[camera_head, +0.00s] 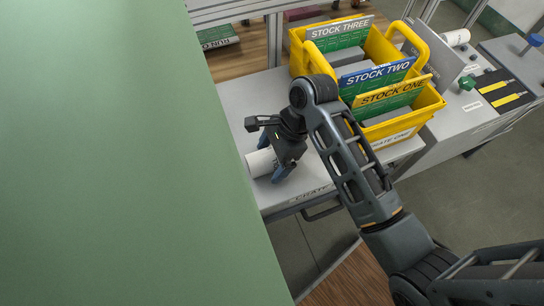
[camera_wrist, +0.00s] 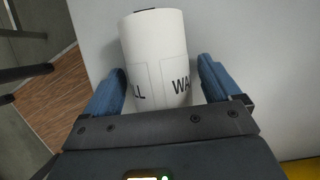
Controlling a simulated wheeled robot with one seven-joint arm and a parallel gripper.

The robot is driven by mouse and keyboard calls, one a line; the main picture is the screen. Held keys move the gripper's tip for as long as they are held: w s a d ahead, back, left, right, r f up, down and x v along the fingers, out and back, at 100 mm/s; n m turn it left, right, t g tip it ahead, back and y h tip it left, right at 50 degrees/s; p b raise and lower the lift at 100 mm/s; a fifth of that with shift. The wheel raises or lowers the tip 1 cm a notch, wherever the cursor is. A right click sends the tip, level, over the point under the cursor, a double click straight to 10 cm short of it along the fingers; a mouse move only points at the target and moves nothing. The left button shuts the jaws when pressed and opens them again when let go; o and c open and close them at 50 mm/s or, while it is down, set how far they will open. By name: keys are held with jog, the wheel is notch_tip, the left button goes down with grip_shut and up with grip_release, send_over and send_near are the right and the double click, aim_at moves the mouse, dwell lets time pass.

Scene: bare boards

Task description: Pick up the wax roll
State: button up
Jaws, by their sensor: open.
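The wax roll is a white cylinder with dark lettering, lying on the grey bench top. In the wrist view the wax roll (camera_wrist: 155,55) sits between my two blue fingers, with a gap showing on each side near the fingertips. Its label reads partly "LL" and "WA". In the head view the wax roll (camera_head: 261,163) shows beside my gripper (camera_head: 273,160), which hides part of it. My gripper is open and stands over the roll, with one finger on either side. The lower end of the roll is hidden by the gripper body in the wrist view.
A yellow crate (camera_head: 412,121) with dividers marked STOCK ONE, TWO and THREE stands behind the gripper. A green panel (camera_head: 110,160) fills the left. The grey bench top (camera_head: 240,98) is clear left of the crate.

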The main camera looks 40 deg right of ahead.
jog(key=c, duration=1.2)
jog(key=shift+r, duration=0.1)
